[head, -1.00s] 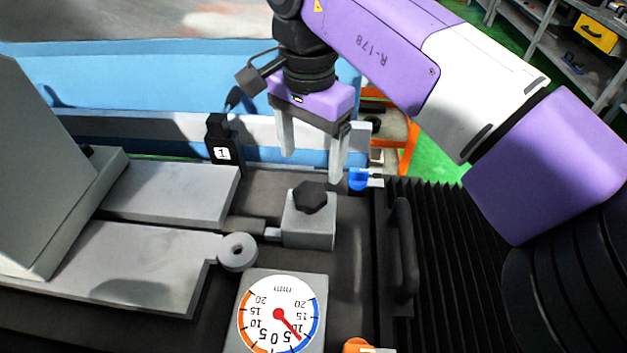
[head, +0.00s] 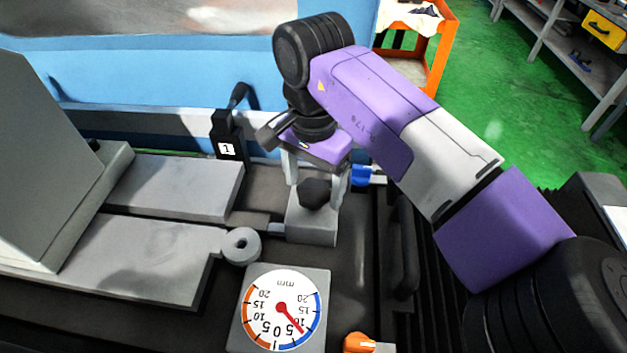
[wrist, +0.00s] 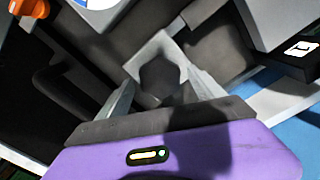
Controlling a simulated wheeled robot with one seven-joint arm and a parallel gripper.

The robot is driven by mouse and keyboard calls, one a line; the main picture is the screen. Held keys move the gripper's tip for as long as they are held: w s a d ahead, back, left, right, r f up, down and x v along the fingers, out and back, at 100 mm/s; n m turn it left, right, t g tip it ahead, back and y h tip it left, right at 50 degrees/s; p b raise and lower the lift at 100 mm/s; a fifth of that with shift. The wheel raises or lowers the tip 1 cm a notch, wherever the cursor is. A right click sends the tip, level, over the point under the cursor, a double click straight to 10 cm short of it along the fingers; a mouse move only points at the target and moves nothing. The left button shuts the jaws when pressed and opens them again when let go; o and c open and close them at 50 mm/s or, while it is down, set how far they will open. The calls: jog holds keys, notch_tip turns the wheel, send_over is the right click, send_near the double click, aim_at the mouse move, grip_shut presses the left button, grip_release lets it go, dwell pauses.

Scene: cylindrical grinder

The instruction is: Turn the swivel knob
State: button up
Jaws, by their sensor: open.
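A dark six-sided knob (head: 314,194) sits on top of a light grey block (head: 311,226) on the machine bed. My gripper (head: 317,186) is open and points down over this knob, one finger on each side. In the wrist view the knob (wrist: 161,76) lies between the two spread fingers. The fingers look apart from it, though their exact height against it is hard to judge. The far side of the block is partly hidden by my gripper.
A round dial gauge (head: 283,309) is at the front. An orange knob (head: 359,342) is at the front edge and a blue knob (head: 361,175) behind. A black lever marked 1 (head: 228,146) stands left of my gripper. A dark handle (head: 405,247) is to the right.

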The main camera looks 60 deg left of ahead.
jog(key=c, duration=1.4)
jog(key=shift+m, duration=0.4)
